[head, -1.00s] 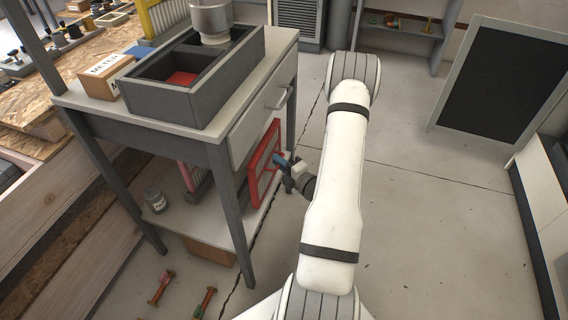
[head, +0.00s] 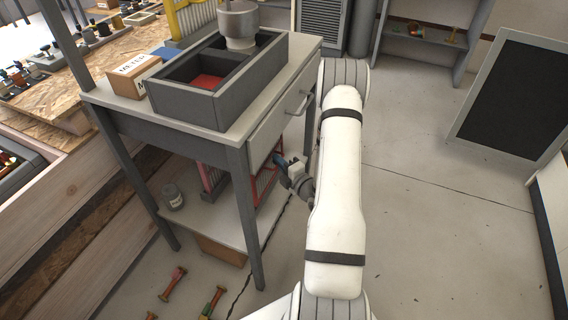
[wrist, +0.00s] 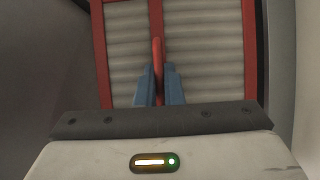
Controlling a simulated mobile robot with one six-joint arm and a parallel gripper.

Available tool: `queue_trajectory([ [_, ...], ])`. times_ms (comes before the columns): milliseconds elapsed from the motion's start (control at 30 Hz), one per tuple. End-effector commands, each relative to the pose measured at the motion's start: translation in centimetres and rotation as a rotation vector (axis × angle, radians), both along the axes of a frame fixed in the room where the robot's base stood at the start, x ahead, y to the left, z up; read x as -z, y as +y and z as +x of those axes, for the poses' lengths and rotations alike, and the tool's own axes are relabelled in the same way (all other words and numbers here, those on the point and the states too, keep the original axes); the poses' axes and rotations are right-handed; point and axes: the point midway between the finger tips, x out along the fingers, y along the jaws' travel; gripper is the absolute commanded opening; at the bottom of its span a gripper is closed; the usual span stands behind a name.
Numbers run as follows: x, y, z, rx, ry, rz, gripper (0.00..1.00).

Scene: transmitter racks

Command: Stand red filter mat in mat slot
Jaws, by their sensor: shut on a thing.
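A red-framed filter mat with pale ribbed panels fills the upper middle of the wrist view (wrist: 202,45). My gripper (wrist: 158,82) is shut on its upright red grip bar, with one blue finger on either side. In the head view my gripper (head: 279,160) is at the right side of the grey table, below the drawer. The held mat (head: 266,184) stands about upright there, partly hidden behind the table leg and under the drawer. Another red-framed piece (head: 211,180) shows on the lower shelf, left of that leg. I cannot make out the mat slot.
The grey table (head: 222,142) carries a divided grey box (head: 190,103) and a meter carton (head: 135,75). A jar (head: 172,197) stands on the lower shelf (head: 208,215). Red-ended spools (head: 173,284) lie on the floor.

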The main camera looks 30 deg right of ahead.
Motion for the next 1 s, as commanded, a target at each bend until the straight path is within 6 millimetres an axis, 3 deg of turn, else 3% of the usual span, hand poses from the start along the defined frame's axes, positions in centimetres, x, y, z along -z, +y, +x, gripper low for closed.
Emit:
queue_trajectory([
  [267, 0.0, 1.1, 1.3, -0.001, -0.002, -0.001, 0.00],
  [1000, 4.6, 1.0, 1.3, -0.002, -0.002, -0.001, 0.00],
])
